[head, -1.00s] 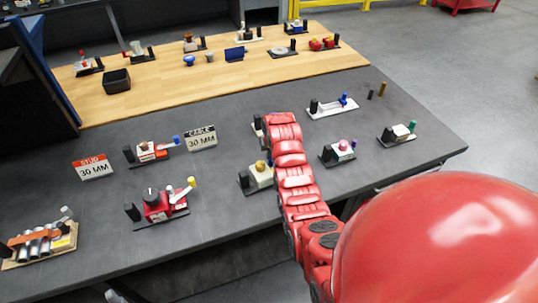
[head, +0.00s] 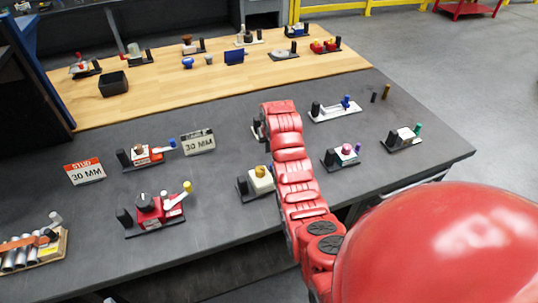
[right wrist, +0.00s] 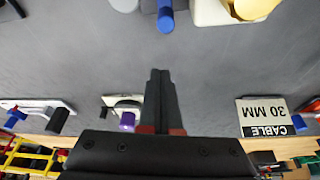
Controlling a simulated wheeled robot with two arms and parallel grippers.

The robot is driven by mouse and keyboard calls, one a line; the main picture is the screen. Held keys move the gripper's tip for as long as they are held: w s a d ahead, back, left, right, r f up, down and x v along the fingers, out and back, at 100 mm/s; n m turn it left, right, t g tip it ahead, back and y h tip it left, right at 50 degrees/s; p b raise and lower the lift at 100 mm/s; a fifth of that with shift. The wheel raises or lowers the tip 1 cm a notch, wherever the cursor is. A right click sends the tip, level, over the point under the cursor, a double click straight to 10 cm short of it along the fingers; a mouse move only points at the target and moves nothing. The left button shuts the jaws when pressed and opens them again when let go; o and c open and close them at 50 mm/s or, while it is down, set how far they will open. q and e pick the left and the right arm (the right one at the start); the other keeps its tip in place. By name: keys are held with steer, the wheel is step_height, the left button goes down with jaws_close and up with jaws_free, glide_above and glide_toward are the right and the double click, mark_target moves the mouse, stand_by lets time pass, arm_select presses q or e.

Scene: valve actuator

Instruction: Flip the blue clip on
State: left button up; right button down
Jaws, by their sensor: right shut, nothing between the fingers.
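Several fixtures on the dark table have blue parts, and I cannot tell which one is the task's blue clip. In the right wrist view, my right gripper (right wrist: 160,100) is shut and empty, its fingers pointing at a blue peg (right wrist: 165,18) and apart from it. The peg stands beside a cream block with a yellow knob (right wrist: 245,8). Other blue ends are on the white-plate fixture (head: 346,103) and the orange-red fixture (head: 171,144).
A fixture with a purple end (right wrist: 127,120) lies beside my fingers in the wrist view. The CABLE sign (head: 198,142) and STUD sign (head: 86,171) stand left. A red fixture with a yellow-tipped lever (head: 160,210) is nearer. A black bin (head: 113,85) is on the wooden surface.

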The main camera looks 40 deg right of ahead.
steer(key=p+v, duration=0.1)
steer(key=v, duration=0.7)
steer(key=shift+p, duration=0.35)
steer(key=shift+s+a, duration=0.1)
steer(key=shift+s, duration=0.05)
